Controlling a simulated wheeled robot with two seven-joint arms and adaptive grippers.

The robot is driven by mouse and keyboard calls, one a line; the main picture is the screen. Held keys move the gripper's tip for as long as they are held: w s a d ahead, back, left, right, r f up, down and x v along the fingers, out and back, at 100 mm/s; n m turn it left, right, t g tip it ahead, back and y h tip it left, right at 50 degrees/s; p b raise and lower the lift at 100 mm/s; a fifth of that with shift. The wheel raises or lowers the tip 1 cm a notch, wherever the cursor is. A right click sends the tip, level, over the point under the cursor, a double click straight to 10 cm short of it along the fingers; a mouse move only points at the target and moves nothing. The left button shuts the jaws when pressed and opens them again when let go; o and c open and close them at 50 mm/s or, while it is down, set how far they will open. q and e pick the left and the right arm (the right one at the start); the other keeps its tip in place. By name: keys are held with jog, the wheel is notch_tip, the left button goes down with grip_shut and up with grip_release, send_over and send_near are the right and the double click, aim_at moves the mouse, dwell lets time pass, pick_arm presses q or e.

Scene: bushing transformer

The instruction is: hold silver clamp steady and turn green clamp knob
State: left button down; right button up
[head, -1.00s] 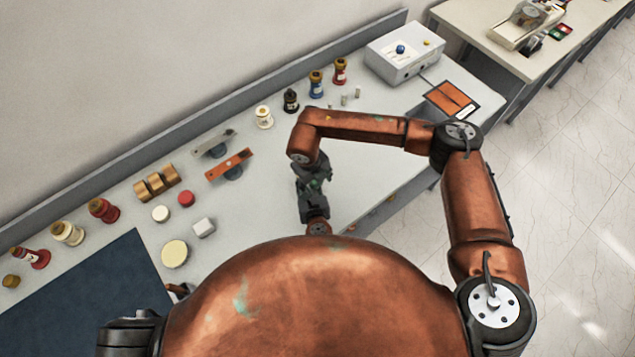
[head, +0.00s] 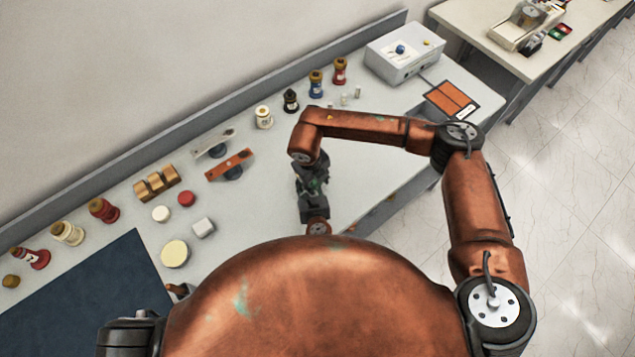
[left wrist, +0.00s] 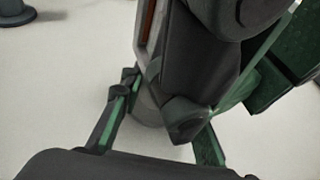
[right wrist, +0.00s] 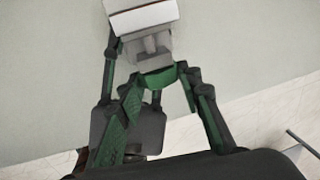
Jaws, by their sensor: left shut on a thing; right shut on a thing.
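My right gripper (head: 312,182) is over the bench, close against my left gripper, which the head view barely shows. In the left wrist view my left gripper (left wrist: 150,115) is shut around the grey clamp body (left wrist: 146,108). Dark gripper links cover most of it. Its exact contact points are hidden.
A silver bar (head: 213,143) and an orange bar (head: 230,164) stand on dark bases to the left. Several bushings, caps and a gold ribbed part (head: 156,182) line the bench. A grey box (head: 405,52) stands at the back right. The bench just left of the grippers is clear.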

jog(key=shift+d, duration=0.1)
jog(key=shift+w+d+f+g+y, duration=0.1)
jog(key=shift+d+g+y, duration=0.05)
jog(key=shift+g+y, duration=0.9)
jog(key=shift+w+d+f+g+y, duration=0.15)
jog(key=shift+g+y, duration=0.45)
jog(key=shift+y, duration=0.8)
jog(key=shift+w+d+r+g+y, duration=0.1)
jog(key=shift+d+g+y, duration=0.05)
jog(key=shift+g+y, duration=0.9)
jog(key=shift+y, duration=0.3)
jog(key=o, duration=1.2)
jog(key=v, duration=1.2)
jog(key=shift+s, duration=0.1)
